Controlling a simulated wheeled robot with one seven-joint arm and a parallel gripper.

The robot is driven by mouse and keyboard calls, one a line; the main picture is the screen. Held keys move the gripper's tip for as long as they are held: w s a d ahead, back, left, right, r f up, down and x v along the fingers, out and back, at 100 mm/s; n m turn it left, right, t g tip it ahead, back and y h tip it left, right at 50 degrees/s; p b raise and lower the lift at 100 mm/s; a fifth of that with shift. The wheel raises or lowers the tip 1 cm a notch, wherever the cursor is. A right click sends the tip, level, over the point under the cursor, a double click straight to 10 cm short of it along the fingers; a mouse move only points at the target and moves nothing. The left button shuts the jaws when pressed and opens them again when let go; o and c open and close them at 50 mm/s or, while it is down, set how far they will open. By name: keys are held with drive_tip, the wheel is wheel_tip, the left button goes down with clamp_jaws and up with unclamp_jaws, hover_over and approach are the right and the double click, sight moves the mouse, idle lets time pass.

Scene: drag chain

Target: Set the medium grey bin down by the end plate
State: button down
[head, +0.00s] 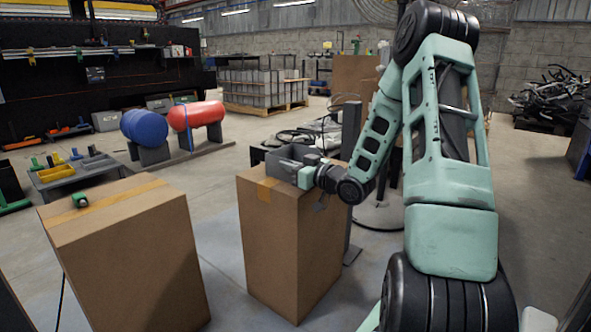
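A grey open-topped bin (288,156) is at the top of the middle cardboard box (285,235), at its back edge. I cannot tell whether it rests on the box or hangs just above it. My gripper (308,178) is at the bin's near right side, touching it or very close. My wrist hides the fingers, so I cannot see whether they grip the bin's wall. I cannot pick out the end plate for certain; a dark upright post (350,150) stands just right of the box.
A second cardboard box (130,255) stands at the left with a small green and black item (81,201) on it. Behind are a blue tank (145,126), a red tank (197,115) and a low table of coloured parts (75,172). Floor between the boxes is clear.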

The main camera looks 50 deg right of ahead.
wheel_tip(320, 180, up, 10)
drive_tip(key=p, duration=0.6)
